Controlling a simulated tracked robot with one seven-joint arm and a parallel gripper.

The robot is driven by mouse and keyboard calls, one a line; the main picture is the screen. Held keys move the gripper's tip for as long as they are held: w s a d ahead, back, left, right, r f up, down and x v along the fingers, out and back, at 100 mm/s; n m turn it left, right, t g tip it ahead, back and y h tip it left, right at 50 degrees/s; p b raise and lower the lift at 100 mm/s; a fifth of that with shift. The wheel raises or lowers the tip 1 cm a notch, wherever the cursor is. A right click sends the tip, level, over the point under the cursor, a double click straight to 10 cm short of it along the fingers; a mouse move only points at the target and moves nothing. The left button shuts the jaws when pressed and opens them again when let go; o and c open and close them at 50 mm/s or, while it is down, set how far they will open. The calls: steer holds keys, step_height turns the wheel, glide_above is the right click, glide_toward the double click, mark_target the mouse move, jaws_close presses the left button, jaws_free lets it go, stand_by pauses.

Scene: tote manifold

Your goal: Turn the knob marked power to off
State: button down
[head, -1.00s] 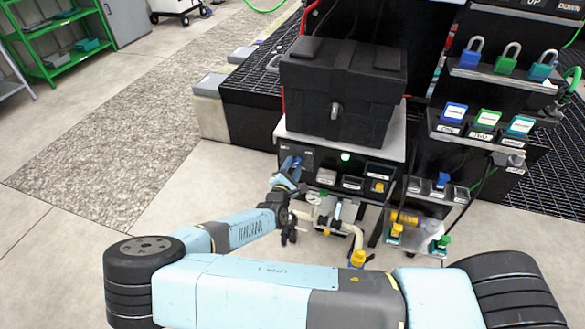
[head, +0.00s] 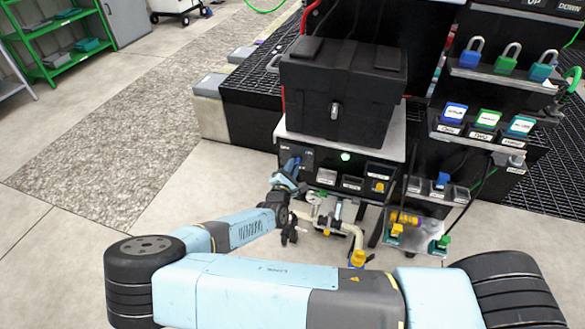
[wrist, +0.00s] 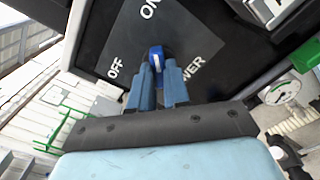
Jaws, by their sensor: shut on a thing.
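The power knob (wrist: 156,56) is blue and sits on a dark grey plate lettered ON, OFF and POWER in the wrist view. A pale mark shows on the knob, but its exact pointing is hard to tell. My gripper (wrist: 157,80) has its two blue fingers closed on the knob, one on each side. In the head view my gripper (head: 291,170) is at the upper left of the black control panel (head: 325,158), and the knob is mostly hidden there.
A green lamp (head: 345,157) is lit right of the knob. A black case (head: 340,90) stands above the panel. Pale pipes with a yellow-ended fitting (head: 358,258) and a gauge (wrist: 281,92) lie below and beside it. Open concrete floor is at left.

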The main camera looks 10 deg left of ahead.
steer(key=shift+s+d+f+n, duration=0.1)
steer(key=shift+n, duration=4.35)
steer(key=shift+f+n, duration=0.1)
steer(key=shift+n, duration=4.35)
steer(key=c, duration=1.1)
jaws_free()
steer(key=shift+r, duration=0.15)
steer(key=s+a, duration=0.1)
steer(key=s, duration=1.2)
steer(key=shift+s, duration=0.3)
